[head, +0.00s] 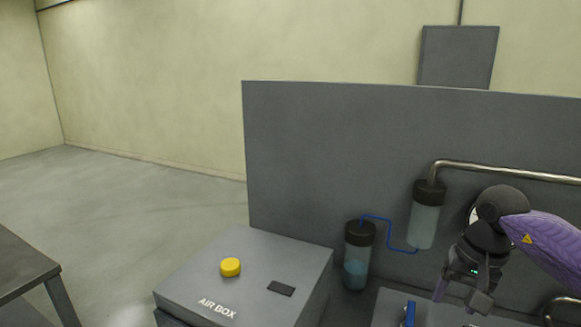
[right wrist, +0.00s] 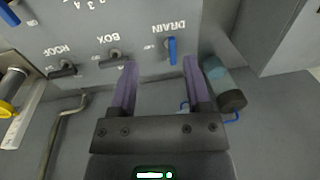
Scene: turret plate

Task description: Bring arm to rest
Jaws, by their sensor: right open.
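My right gripper (head: 460,296) is at the right of the head view, on my purple and black arm, over the grey panel in front of the upright plate. In the right wrist view its two purple fingers (right wrist: 158,82) are apart with nothing between them. The blue drain lever (right wrist: 173,50) lies beyond the fingertips, nearer the right finger, and appears clear of them. The blue lever also shows in the head view (head: 409,314). The dark box lever (right wrist: 112,62) and roof lever (right wrist: 64,71) are to the left. My left gripper is not in view.
A grey air box (head: 305,262) with a yellow button (head: 230,267) stands left of the panel. Two cylinders (head: 358,255) (head: 425,222), joined by a blue tube, and a metal pipe (head: 510,170) are near the arm. A table (head: 25,262) is at far left; open floor lies between.

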